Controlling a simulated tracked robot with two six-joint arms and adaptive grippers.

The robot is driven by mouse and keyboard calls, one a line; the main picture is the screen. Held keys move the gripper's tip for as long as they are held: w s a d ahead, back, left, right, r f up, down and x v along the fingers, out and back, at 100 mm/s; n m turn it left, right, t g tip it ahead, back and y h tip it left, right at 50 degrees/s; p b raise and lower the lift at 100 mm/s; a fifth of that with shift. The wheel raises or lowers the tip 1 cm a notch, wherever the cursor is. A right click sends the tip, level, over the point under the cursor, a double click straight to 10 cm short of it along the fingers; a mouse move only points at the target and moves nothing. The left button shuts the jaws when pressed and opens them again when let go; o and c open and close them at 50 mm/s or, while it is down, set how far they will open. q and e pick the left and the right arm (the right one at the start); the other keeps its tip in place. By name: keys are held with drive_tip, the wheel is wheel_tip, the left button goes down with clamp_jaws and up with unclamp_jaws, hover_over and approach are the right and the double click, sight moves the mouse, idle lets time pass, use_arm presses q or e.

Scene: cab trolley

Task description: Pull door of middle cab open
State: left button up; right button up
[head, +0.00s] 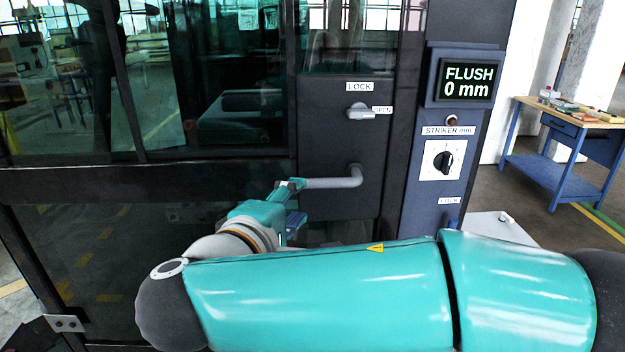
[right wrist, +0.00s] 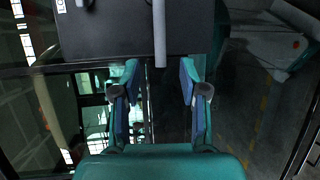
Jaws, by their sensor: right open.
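The cab door (head: 230,190) is a dark framed door with large glass panes, and it looks shut. Its dark lock panel (head: 340,120) carries a grey lever handle (head: 335,182), which runs level to the left from its pivot. A small knob (head: 361,110) sits above it, between LOCK and OPEN labels. My right gripper (head: 293,203) is open at the handle's free left end. In the right wrist view the grey handle (right wrist: 159,35) ends about midway between the fingertips (right wrist: 159,72), with gaps on both sides. My left gripper is not in view.
A post to the right of the door has a display (head: 467,80) reading "FLUSH 0 mm" and a striker dial (head: 443,160). A blue workbench (head: 560,170) with small items stands farther right. My teal right arm crosses the lower front.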

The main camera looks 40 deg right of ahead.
sight(314, 185)
drive_tip(key=p+x, duration=0.2)
drive_tip(key=x, duration=0.8)
drive_tip(key=shift+w+d+f, duration=0.15)
drive_tip(key=shift+w+d, duration=0.05)
drive_tip(key=shift+w, duration=0.05)
